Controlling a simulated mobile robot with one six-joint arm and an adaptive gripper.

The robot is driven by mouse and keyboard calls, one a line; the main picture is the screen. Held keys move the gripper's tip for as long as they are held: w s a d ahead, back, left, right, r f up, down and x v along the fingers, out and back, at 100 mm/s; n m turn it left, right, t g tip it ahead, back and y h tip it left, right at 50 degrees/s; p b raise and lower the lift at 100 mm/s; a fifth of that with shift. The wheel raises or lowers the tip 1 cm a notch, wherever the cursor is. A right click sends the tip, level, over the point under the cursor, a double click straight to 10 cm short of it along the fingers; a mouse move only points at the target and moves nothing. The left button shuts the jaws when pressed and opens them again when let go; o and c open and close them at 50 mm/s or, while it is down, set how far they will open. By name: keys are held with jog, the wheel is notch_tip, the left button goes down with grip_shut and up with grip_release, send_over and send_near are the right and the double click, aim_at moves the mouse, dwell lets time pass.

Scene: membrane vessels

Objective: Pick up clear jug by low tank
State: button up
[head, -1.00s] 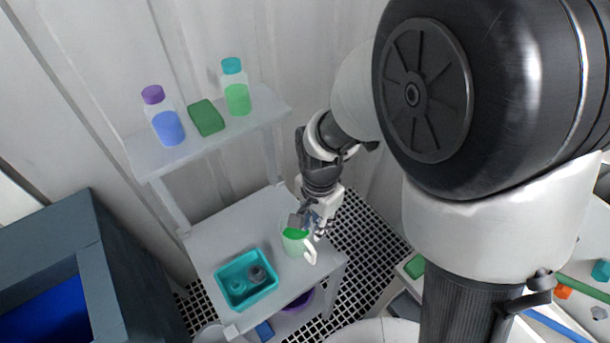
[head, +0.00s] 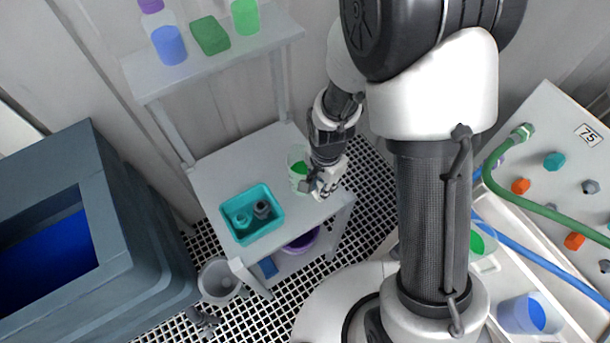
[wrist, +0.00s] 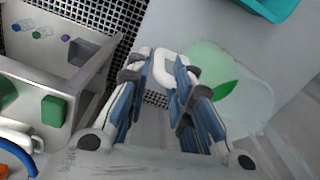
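A clear jug (head: 297,160) with green liquid and a white handle stands on the grey bench. In the wrist view the jug (wrist: 235,85) is just right of my fingers. Its white handle (wrist: 166,60) shows between the fingertips. My gripper (head: 322,186) is at the jug's right side in the head view. In the wrist view my gripper (wrist: 160,75) is open, its blue-padded fingers apart on either side of the handle; I cannot tell whether they touch it. A dark blue-grey tank (head: 105,180) stands at the left. A pale jug (head: 218,280) sits on the floor beside it.
A teal tray (head: 238,238) with small parts lies on the bench left of the jug. Bottles and a green block (head: 210,36) stand on the upper shelf. A purple bowl (head: 302,242) is below the bench. A panel with hoses (head: 560,215) is at the right.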

notch_tip(320, 180, down, 3)
jog(key=shift+f+b, duration=0.2)
jog(key=shift+b, duration=0.25)
jog(key=shift+r, duration=0.1)
jog(key=shift+c, duration=0.5)
grip_shut()
